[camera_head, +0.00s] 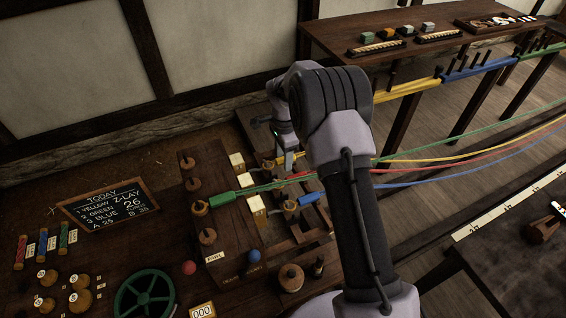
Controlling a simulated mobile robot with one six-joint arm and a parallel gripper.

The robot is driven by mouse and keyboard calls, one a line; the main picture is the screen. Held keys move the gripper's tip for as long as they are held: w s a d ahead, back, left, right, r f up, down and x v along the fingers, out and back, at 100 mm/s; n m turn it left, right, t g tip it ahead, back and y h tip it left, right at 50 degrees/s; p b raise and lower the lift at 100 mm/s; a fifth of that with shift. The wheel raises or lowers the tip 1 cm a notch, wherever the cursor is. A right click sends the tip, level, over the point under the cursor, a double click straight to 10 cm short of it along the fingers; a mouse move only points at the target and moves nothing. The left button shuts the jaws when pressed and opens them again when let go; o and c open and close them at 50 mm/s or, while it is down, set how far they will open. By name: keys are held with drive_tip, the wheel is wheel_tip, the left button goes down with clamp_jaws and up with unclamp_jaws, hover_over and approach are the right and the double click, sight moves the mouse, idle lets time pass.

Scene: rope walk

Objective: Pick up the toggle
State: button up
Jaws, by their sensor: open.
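My gripper (287,160) hangs fingers down near the picture's middle, partly covered by my own arm. It is over the far end of the wooden bench with the strand ends, close to the yellow strand end. Its fingers look pale and hold nothing that I can make out. I cannot single out the toggle for sure; it may be small or hidden behind my arm. A green strand end (222,198) and a blue strand end (310,198) lie near the gripper, with yellow and red ones partly hidden.
Cream blocks (237,162) and wooden knobs (207,236) stand on the bench. A chalkboard (107,205), spools (64,238) and a green wheel (144,297) are at left. Colored strands (450,157) stretch right. A long table (360,28) stands behind.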

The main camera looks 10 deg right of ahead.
drive_tip(key=shift+r, duration=0.15)
drive_tip(key=shift+c, duration=0.7)
clamp_jaws()
wheel_tip(320, 180, up, 10)
drive_tip(key=p, duration=0.2)
